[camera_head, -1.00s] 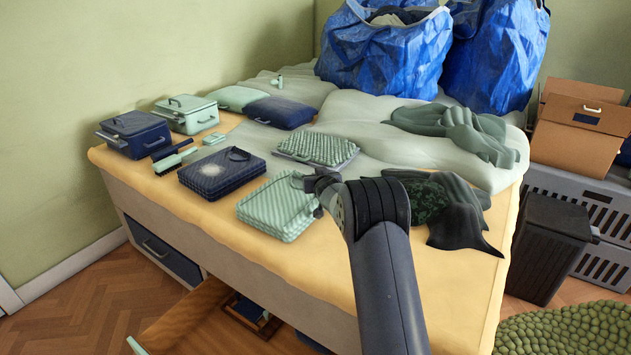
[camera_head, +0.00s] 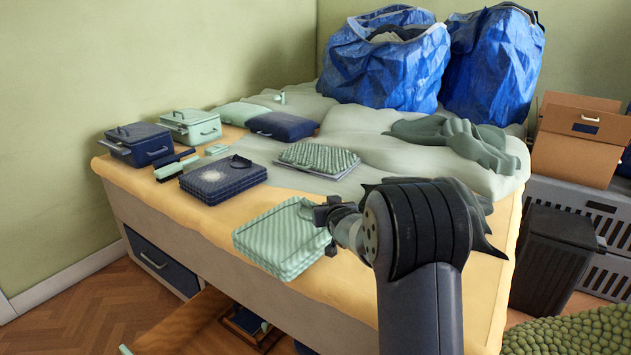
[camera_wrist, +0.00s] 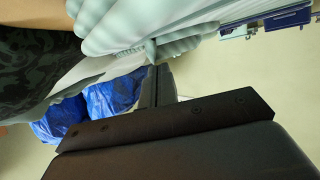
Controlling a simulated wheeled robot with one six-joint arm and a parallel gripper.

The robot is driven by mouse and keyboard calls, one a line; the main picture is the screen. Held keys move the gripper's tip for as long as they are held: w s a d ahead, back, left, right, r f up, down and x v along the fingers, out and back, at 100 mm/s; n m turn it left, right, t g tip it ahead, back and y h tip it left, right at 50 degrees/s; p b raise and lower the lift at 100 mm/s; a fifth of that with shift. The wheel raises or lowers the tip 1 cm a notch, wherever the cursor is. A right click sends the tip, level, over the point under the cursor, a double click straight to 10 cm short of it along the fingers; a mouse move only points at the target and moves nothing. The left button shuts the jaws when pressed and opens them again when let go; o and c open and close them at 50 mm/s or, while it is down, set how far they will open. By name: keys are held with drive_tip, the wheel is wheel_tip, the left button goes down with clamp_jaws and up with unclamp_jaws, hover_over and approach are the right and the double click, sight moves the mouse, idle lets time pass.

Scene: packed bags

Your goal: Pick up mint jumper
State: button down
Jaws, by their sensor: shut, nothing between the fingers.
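A folded, ribbed mint jumper (camera_head: 278,240) lies near the front edge of the padded bed top. It has a small loop at its upper right. My gripper (camera_head: 326,217) is at its right side, with the fingers shut and nothing seen between them. In the wrist view the mint ribbed cloth (camera_wrist: 150,25) fills the top, just beyond my closed fingers (camera_wrist: 157,82). I cannot tell whether they touch it.
A dark patterned cloth (camera_wrist: 35,65) lies right of my gripper, mostly behind my arm. A navy folded piece (camera_head: 222,178) and a mint knitted piece (camera_head: 318,157) lie farther back. Blue bags (camera_head: 385,65) stand at the back. An open drawer juts out below.

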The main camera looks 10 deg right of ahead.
drive_tip(key=shift+s+f, duration=0.15)
drive_tip(key=shift+f, duration=0.45)
drive_tip(key=shift+r+p, duration=0.8)
drive_tip(key=shift+b, duration=0.3)
